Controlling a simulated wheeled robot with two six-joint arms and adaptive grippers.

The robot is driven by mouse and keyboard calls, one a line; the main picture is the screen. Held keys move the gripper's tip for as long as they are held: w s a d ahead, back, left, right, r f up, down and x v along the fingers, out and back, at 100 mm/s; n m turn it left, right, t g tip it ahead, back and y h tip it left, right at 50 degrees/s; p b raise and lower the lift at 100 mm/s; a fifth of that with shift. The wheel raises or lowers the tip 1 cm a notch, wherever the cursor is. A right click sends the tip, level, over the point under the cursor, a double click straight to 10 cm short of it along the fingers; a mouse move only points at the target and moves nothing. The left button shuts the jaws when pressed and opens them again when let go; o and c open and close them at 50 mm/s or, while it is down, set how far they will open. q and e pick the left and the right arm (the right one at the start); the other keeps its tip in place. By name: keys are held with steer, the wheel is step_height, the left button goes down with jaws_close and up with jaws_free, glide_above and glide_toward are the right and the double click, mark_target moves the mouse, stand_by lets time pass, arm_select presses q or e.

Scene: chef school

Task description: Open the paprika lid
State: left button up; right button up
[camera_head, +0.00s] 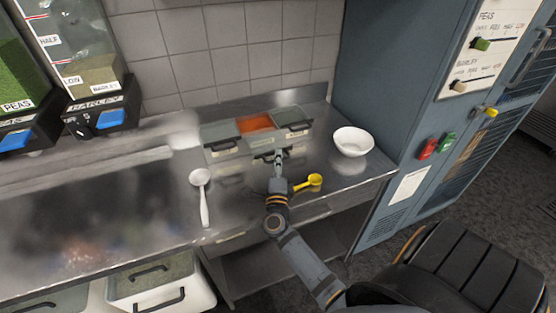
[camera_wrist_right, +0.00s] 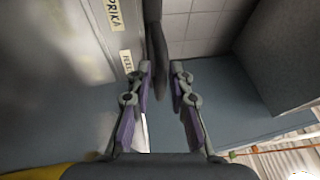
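The spice container (camera_head: 228,152) stands against the back wall on the steel counter. Its middle compartment shows orange-red paprika (camera_head: 255,122) uncovered. The side compartments have grey lids with dark handles. A dark handle (camera_head: 268,155) shows at the container's front, beside my right gripper (camera_head: 279,155). In the right wrist view, a label ending in "PRIKA" (camera_wrist_right: 112,12) is on a grey surface. The fingers of my right gripper (camera_wrist_right: 161,72) are apart, with a dark handle (camera_wrist_right: 158,50) between them and a gap on its right. My left gripper is not in view.
A yellow scoop (camera_head: 314,180) lies right of my right gripper. A white bowl (camera_head: 352,142) stands further right, near a blue cabinet (camera_head: 385,100). A white spoon (camera_head: 202,195) lies left. Dispensers stand at the far left. The counter's left stretch is clear.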

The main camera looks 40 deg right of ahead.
steer(key=shift+o, duration=0.6)
steer(key=v, duration=0.7)
steer(key=shift+s+a, duration=0.15)
steer(key=shift+s, duration=0.05)
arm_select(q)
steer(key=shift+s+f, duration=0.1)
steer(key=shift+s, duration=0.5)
arm_select(e)
steer(key=shift+f, duration=0.1)
